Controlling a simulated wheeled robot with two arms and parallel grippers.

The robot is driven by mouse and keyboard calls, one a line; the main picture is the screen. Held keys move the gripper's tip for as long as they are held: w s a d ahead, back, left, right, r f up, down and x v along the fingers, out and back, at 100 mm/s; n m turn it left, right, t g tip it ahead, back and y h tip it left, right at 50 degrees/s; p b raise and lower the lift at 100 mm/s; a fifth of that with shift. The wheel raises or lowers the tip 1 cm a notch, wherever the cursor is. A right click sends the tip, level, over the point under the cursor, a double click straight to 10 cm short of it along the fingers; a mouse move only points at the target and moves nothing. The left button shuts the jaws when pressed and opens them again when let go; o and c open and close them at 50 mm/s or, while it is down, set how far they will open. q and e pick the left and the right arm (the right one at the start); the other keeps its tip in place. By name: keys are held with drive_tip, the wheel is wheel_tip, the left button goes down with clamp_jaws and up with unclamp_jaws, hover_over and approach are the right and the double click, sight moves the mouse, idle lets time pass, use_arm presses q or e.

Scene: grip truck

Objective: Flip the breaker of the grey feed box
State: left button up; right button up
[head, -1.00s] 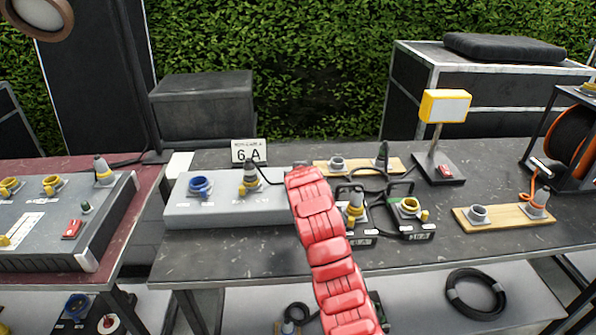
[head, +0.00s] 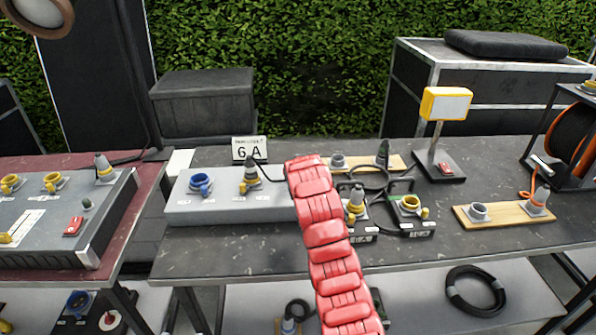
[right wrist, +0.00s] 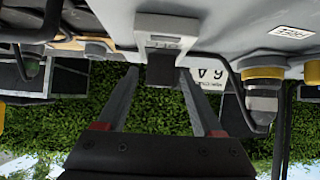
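The light grey feed box (head: 232,210) lies on the dark table in the head view, with a blue socket (head: 201,184) and a plugged-in yellow-and-grey connector (head: 250,180). My red right arm crosses its right end and hides that part and my right gripper. In the upside-down right wrist view, the grey box (right wrist: 240,22) fills the top. A pale breaker housing (right wrist: 165,38) with a dark lever (right wrist: 160,70) is on it. My right gripper (right wrist: 158,78) is open, one finger on either side of the lever, with gaps showing. My left gripper is not in view.
A "6 A" sign (head: 249,149) stands behind the box. Right of my arm are small dark boxes (head: 408,222), a yellow-framed lamp (head: 446,104) and wooden socket boards (head: 503,213). A darker grey box (head: 60,225) sits on the red table at left. The front table strip is clear.

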drive_tip(key=p+v, duration=0.5)
drive_tip(key=v, duration=1.2)
drive_tip(key=shift+s, duration=0.2)
